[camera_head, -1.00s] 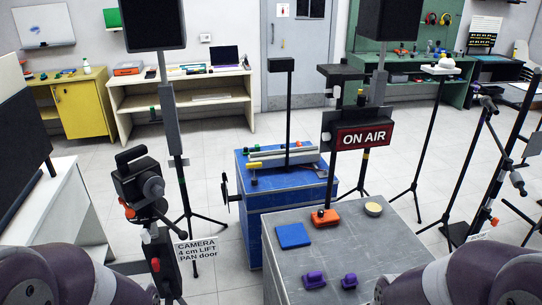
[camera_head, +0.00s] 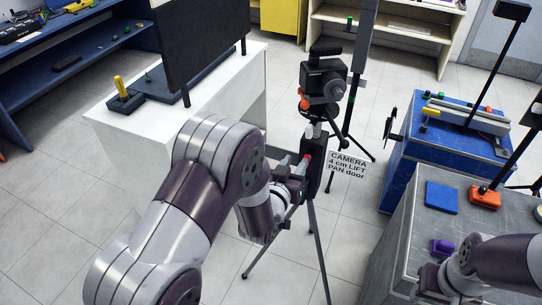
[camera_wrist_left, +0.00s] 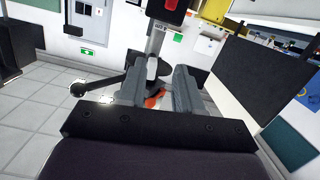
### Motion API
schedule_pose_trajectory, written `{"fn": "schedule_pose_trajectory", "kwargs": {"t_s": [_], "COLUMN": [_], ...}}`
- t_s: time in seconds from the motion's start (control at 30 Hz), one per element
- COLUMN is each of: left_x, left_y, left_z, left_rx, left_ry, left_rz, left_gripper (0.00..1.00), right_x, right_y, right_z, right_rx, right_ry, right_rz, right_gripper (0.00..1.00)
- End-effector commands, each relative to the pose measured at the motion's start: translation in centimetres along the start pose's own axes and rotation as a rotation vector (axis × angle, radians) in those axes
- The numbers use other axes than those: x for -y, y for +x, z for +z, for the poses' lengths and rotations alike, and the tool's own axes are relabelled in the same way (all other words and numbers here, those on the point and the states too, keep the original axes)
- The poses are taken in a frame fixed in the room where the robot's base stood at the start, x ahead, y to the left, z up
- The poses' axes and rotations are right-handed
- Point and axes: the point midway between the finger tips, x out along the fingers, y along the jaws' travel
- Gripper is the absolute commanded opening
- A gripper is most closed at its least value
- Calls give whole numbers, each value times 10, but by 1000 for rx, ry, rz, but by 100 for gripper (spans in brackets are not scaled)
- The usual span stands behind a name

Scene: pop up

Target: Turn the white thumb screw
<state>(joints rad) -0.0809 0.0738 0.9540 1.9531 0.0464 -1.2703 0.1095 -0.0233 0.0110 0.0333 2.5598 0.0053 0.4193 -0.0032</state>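A black camera (camera_head: 323,88) with an orange part stands on a tripod, labelled "CAMERA 4 cm LIFT PAN door" (camera_head: 347,164). A small white piece, probably the white thumb screw (camera_head: 314,130), shows on the tripod head below the camera. My left gripper (camera_head: 294,166) is beside the tripod column, just below that piece. In the left wrist view its two grey fingers (camera_wrist_left: 159,88) are apart. A pale piece (camera_wrist_left: 152,68) shows between them, ahead of the tips; contact is not clear. A black handle with a ball end (camera_wrist_left: 78,90) is left of the fingers.
A white desk (camera_head: 215,110) with a dark monitor (camera_head: 200,40) stands left of the tripod. A blue case (camera_head: 445,150) and a grey-topped table (camera_head: 405,240) with a blue pad (camera_head: 441,197) are to the right. Tripod legs spread over the floor below.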

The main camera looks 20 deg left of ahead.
Motion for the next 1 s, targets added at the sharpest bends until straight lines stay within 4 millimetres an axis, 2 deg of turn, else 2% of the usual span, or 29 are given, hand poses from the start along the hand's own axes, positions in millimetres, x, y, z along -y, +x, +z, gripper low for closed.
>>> {"fn": "schedule_pose_trajectory", "kwargs": {"t_s": [0.03, 0.13, 0.27, 0.53, 0.6, 0.9, 0.97, 1.0], "left_x": [-2, -3, -3, -4, -4, -4, -4, -4], "left_y": [1, 1, 11, 49, 58, 78, 77, 77], "left_z": [-14, -29, -32, -37, -35, -40, -41, -41], "left_rx": [-65, -135, -144, -142, -142, -139, -139, -139], "left_ry": [-5, -13, -17, -16, -16, -16, -15, -15], "left_rz": [7, 14, 16, 16, 16, 16, 15, 15], "left_gripper": [34, 34, 34, 34, 34, 34, 14, 2], "right_x": [0, 0, 0, 0, 0, 0, 0, 0], "right_y": [0, 0, 1, 4, 11, 18, 16, 16], "right_z": [0, 0, 0, 1, 1, 2, 2, 2], "right_rx": [0, 0, 0, 0, 0, 0, 0, 0], "right_ry": [0, 0, 0, 0, 0, 0, 0, 0], "right_rz": [0, 0, 0, 0, 0, 0, 0, 0], "right_gripper": [43, 43, 43, 43, 43, 43, 43, 43]}}
